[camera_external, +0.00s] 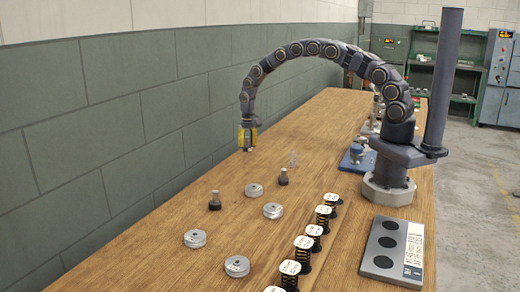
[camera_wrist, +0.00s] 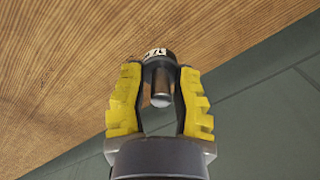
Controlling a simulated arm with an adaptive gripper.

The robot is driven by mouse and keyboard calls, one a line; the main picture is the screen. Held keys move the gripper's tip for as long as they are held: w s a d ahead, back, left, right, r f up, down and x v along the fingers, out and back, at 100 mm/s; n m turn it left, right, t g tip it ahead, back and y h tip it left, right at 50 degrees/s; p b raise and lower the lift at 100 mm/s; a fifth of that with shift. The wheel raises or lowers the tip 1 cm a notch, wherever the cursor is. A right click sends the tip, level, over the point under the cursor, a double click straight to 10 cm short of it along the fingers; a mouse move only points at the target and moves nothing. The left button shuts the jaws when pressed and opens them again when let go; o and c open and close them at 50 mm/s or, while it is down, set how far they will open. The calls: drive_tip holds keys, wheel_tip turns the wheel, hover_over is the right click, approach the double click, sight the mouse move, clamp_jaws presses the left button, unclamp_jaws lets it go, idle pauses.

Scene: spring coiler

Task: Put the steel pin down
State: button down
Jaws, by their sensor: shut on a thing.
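My gripper (camera_external: 248,138) is at the far left part of the wooden table, near the wall side. In the wrist view its yellow-padded fingers (camera_wrist: 160,82) are shut on a steel pin (camera_wrist: 160,86) with a dark base bearing a white label (camera_wrist: 155,54). The pin's bright end faces the wrist camera and its dark base points away from me toward the table. The external view shows it only as a small dark shape under the fingers. I cannot tell whether the base touches the table.
Two similar dark-based pins stand on the table (camera_external: 150,262), one at left (camera_external: 214,201) and one at right (camera_external: 283,177). The wall (camera_external: 110,135) borders the left.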

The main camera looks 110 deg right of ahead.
sight(247, 146)
drive_tip(key=shift+w+d+f, duration=0.15)
drive_tip(key=shift+f, duration=1.55)
drive_tip(key=shift+f, duration=0.1)
drive_tip(key=c, duration=0.9)
unclamp_jaws()
wheel_tip(247, 146, up, 12)
drive_tip(key=shift+r, duration=0.2)
